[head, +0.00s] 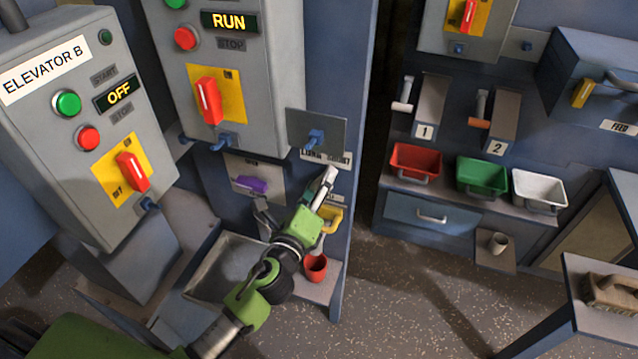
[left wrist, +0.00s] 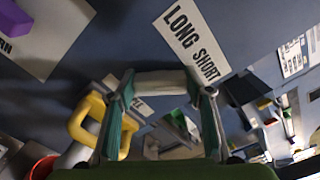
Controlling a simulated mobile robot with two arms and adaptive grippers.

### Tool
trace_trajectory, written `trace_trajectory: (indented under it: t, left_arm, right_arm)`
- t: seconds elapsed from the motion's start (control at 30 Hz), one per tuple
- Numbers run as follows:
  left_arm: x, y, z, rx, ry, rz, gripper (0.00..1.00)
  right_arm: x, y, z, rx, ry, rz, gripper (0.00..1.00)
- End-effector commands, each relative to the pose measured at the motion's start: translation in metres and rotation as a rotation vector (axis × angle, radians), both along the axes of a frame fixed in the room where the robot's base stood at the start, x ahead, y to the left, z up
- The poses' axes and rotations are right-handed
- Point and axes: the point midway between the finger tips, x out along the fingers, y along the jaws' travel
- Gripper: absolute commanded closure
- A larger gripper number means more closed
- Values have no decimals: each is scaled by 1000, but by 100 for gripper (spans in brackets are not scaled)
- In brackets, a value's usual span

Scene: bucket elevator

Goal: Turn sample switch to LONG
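The sample switch appears to be the blue knob (head: 316,139) on a grey plate (head: 296,121) at the right edge of the middle cabinet. Its setting is too small to tell. The LONG SHORT label (head: 338,160) is just below the plate; it shows large in the left wrist view (left wrist: 190,42), where the knob is out of frame. My left gripper (head: 328,176) is just below the label, pointing up at the panel, apart from the knob. My right gripper is out of view.
Below are a purple handle (head: 250,184), a yellow handle (head: 331,218), a red cup (head: 316,267) and a grey tray (head: 203,286). Red switches (head: 208,101) and push buttons are on the cabinets to the left. Open floor (head: 400,290) lies right of the cabinet.

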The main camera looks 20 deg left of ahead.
Motion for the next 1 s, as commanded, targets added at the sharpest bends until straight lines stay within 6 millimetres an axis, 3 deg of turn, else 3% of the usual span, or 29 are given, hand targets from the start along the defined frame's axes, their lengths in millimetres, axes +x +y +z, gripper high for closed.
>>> trace_trajectory:
  t: [0.47, 1.0]
  left_arm:
    - [0, 1, -1, -69, 3, 1, 75]
    - [0, 1, -3, -520, 18, 2, 75]
  right_arm:
    - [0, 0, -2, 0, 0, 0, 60]
    - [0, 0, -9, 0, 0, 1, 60]
